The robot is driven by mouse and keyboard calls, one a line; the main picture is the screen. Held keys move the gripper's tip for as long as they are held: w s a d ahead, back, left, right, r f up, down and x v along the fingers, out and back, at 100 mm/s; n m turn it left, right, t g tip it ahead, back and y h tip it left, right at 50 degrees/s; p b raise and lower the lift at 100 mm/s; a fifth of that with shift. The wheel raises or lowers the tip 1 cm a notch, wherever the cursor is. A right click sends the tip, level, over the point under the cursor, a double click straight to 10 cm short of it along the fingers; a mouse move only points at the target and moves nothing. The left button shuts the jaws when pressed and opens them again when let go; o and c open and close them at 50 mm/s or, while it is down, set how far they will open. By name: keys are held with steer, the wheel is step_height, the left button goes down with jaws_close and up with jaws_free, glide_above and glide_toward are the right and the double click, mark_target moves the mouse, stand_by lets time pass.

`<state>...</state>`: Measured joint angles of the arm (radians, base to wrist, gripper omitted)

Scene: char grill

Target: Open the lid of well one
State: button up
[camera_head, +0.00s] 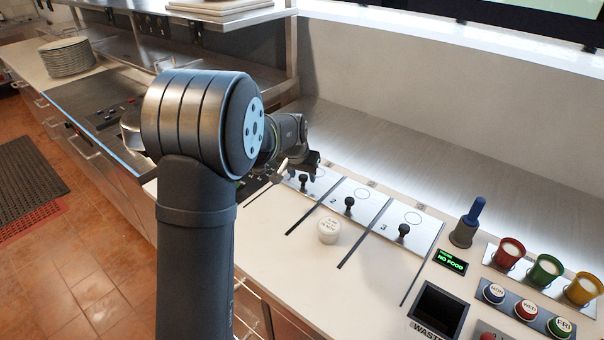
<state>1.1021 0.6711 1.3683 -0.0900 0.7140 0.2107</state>
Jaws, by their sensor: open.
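Metal lids with black knobs lie in a row in the counter. The lid of well one (318,187) is the leftmost, and its knob (304,182) stands up from it. My gripper (305,172) is at this lid, by its upper left part, with the jaws open. I cannot tell whether it touches the knob. The lid lies flat, and its left part is hidden behind my arm. The lid marked 2 (362,196) and the lid marked 3 (416,224) lie flat to its right.
A round white container (329,231) stands in front of lid 2. A grey holder with a blue handle (467,223), coloured cups (546,271) and a waste opening (438,312) are at the right. A plate stack (67,57) is at the far left.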

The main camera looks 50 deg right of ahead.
jaws_close()
steer(key=a, duration=1.3)
steer(key=shift+a, duration=0.3)
jaws_free()
steer(key=v, duration=1.7)
steer(key=shift+r, duration=0.25)
steer(key=shift+d+f, duration=0.1)
steer(key=shift+f, duration=0.05)
steer(key=x, duration=1.7)
steer(key=shift+f, duration=0.15)
